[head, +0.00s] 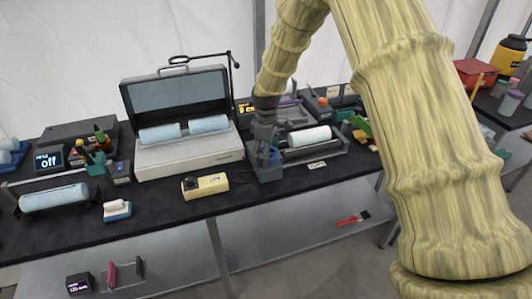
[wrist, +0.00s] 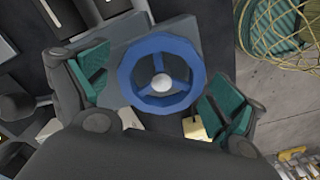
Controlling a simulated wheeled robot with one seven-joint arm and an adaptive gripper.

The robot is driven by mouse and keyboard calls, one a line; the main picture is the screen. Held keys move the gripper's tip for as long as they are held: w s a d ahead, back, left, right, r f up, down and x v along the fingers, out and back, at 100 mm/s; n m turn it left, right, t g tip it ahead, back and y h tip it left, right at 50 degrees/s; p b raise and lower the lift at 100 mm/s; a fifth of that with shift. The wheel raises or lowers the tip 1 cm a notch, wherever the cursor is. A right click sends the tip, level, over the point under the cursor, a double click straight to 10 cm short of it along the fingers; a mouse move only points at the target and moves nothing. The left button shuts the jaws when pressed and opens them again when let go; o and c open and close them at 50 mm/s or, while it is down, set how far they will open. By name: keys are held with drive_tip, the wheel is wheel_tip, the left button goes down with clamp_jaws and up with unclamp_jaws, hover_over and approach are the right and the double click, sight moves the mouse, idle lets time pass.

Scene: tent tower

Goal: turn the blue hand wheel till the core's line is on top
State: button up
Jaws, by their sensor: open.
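The blue hand wheel (wrist: 162,74) has three spokes and a pale round hub, and faces the camera in the wrist view. In the head view the wheel (head: 273,157) is partly hidden by my gripper. My gripper (head: 265,146) is at the wheel; in the wrist view its open teal-padded fingers (wrist: 157,93) lie to the left and lower right of the rim. I cannot tell whether either pad touches it. A white roll, seemingly the core (head: 309,137), lies in the grey cradle (head: 325,153) right of the wheel. I cannot make out a line on it.
An open case (head: 190,155) with two pale blue rolls stands left of the wheel. A small yellow box (head: 206,186) sits in front of it. Another roll (head: 54,197) is on a stand at the left. The dark table's front strip is mostly clear.

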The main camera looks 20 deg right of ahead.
drive_tip(key=shift+c, duration=0.4)
drive_tip(key=c, duration=0.9)
drive_tip(key=shift+m+p, duration=0.35)
drive_tip(key=shift+m, duration=1.65)
drive_tip(key=shift+c, duration=0.2)
drive_tip(key=shift+w, duration=0.1)
drive_tip(key=o, duration=1)
drive_tip(key=shift+r, duration=0.15)
wheel_tip(320, 180, up, 12)
drive_tip(key=shift+f, duration=0.1)
